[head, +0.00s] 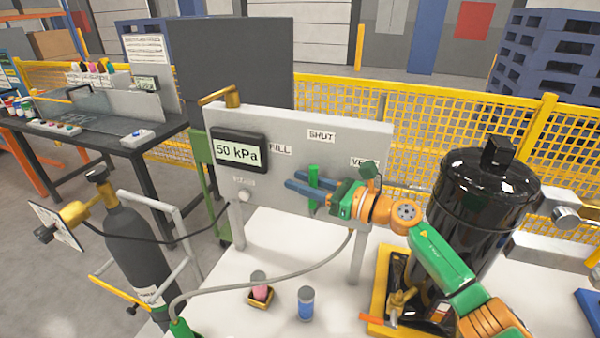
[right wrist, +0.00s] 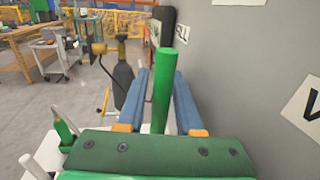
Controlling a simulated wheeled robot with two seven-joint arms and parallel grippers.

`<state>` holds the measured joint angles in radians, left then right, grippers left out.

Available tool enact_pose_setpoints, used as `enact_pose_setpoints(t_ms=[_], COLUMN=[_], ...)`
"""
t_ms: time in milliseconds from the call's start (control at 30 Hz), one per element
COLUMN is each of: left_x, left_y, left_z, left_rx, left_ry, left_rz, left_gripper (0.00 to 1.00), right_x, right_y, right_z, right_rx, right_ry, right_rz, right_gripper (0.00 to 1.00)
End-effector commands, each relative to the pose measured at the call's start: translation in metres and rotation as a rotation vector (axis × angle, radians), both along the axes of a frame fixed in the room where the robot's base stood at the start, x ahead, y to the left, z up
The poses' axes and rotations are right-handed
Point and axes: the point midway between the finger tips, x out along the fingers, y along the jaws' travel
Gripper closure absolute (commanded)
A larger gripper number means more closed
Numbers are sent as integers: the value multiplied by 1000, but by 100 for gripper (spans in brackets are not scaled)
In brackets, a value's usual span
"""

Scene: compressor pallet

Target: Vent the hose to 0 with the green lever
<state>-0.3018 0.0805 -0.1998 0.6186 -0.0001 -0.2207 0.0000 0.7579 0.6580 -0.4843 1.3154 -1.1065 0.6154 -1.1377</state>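The green lever (head: 313,181) stands upright on the grey panel (head: 380,140), below the SHUT label (head: 321,136). The FILL label (head: 281,149) is to its left and the VENT label (head: 362,162), partly covered, to its right. The gauge (head: 237,151) reads 50 kPa. My right gripper (head: 300,181) has its blue fingers on either side of the lever. In the right wrist view the lever (right wrist: 164,90) stands between the open fingers (right wrist: 160,95), with a gap at the left finger; contact at the right finger is unclear. My left gripper is not in view.
A grey hose (head: 270,277) curves from the panel to a green fitting (head: 182,327) at the table's front. A black compressor (head: 480,210) stands at the right. A dark gas cylinder (head: 135,250) stands at the left. Two small containers, pink (head: 259,283) and blue (head: 306,302), stand on the white table (head: 345,315).

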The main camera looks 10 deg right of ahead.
Motion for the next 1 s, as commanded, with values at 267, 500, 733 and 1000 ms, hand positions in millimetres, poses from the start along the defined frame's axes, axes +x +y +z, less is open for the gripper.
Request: enact_pose_setpoints(t_ms=[267,500,733,1000], left_x=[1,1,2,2], left_y=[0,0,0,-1], left_z=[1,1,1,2], left_rx=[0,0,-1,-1], left_ry=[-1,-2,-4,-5], left_rz=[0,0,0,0], left_gripper=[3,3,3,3], right_x=[4,4,4,4], right_y=[5,5,5,4], right_z=[-1,-1,-1,-1], right_rx=[-1,0,0,1], right_ry=[1,1,1,1], right_rz=[0,0,0,0], right_gripper=[65,100,100,100])
